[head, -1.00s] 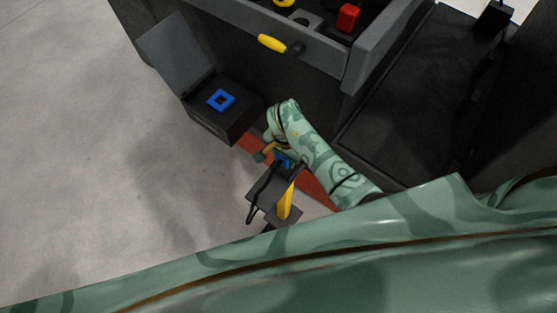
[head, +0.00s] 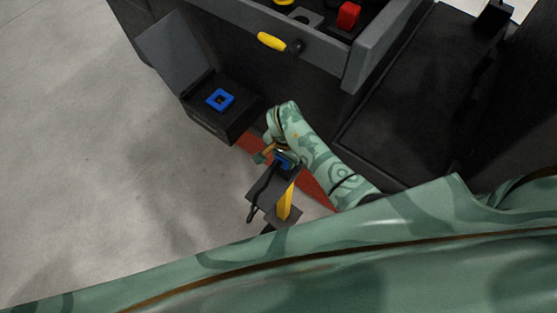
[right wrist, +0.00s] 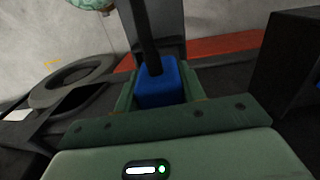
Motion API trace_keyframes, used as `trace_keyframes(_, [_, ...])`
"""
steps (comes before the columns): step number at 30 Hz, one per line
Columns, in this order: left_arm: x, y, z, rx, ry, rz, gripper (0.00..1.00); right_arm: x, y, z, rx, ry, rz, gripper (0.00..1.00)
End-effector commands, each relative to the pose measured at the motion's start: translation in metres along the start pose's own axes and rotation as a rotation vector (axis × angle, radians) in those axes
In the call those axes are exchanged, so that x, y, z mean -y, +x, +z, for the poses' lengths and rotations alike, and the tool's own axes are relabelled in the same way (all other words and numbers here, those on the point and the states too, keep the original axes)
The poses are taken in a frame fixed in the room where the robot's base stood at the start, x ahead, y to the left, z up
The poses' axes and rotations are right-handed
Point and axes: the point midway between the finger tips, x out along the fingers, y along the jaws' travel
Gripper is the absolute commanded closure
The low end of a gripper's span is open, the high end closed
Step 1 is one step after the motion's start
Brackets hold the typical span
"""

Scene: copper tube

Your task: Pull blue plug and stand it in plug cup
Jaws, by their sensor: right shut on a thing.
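My right gripper (head: 272,155) is low in front of the cabinet in the head view, partly hidden by its own wrist. In the right wrist view it (right wrist: 157,90) is shut on the blue plug (right wrist: 158,86), with a finger on each side. A black cord or stem rises from the plug. The plug also shows as a small blue patch in the head view (head: 284,162), just above a dark fixture with a yellow part. A blue square ring (head: 213,106) sits on an open dark box. I cannot tell which thing is the plug cup. My left gripper is not in view.
The dark box (head: 207,125) has a raised lid at the left. An open drawer (head: 358,68) with a yellow handle (head: 270,41) and a red block (head: 348,15) overhangs the back. A red strip (head: 315,190) runs along the floor. The left floor is clear.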

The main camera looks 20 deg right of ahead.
Motion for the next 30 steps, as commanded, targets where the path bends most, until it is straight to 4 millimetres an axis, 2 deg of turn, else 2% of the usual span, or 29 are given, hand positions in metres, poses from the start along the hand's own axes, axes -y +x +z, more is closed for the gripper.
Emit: trace_keyframes(30, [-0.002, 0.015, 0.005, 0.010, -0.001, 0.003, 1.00, 0.000, 0.021, 0.000, 0.000, 0.000, 0.000, 0.97])
